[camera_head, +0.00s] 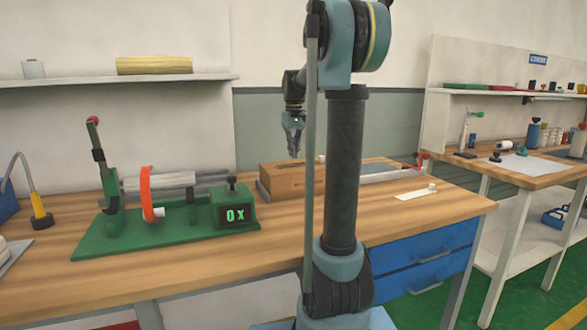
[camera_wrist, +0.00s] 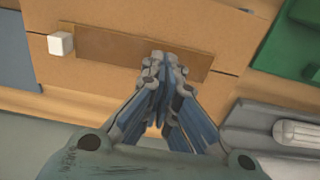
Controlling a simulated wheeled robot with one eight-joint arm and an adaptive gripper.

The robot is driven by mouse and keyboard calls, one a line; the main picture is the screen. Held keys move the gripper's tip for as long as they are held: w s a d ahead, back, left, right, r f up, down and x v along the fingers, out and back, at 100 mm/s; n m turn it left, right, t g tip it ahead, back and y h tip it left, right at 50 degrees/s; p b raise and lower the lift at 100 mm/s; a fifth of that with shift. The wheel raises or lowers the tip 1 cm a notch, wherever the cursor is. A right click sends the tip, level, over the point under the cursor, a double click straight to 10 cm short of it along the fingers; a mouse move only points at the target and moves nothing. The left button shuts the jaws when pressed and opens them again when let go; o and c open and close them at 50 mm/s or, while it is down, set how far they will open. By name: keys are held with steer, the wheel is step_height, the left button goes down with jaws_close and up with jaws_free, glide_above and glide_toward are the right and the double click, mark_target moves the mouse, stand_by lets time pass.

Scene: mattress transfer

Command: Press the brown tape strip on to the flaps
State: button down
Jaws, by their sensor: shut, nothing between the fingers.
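The brown tape strip (camera_wrist: 112,46) lies across the top of the cardboard box in the wrist view, darker than the flaps (camera_wrist: 205,22) around it. A small white block (camera_wrist: 61,44) sits at its left end. The box (camera_head: 283,181) stands on the workbench in the head view, partly hidden by my arm. My gripper (camera_wrist: 164,64) is shut and empty, fingertips over the right part of the strip and hiding some of it. In the head view my gripper (camera_head: 294,154) points down just above the box. I cannot tell whether the tips touch the strip.
A green fixture (camera_head: 165,225) with an orange ring (camera_head: 148,193) and a "0 x" display stands left of the box. A pale strip (camera_head: 416,193) lies on the bench at the right. The bench (camera_head: 250,258) is clear in front of the box.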

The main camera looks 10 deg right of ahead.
steer(key=shift+r, duration=1.9)
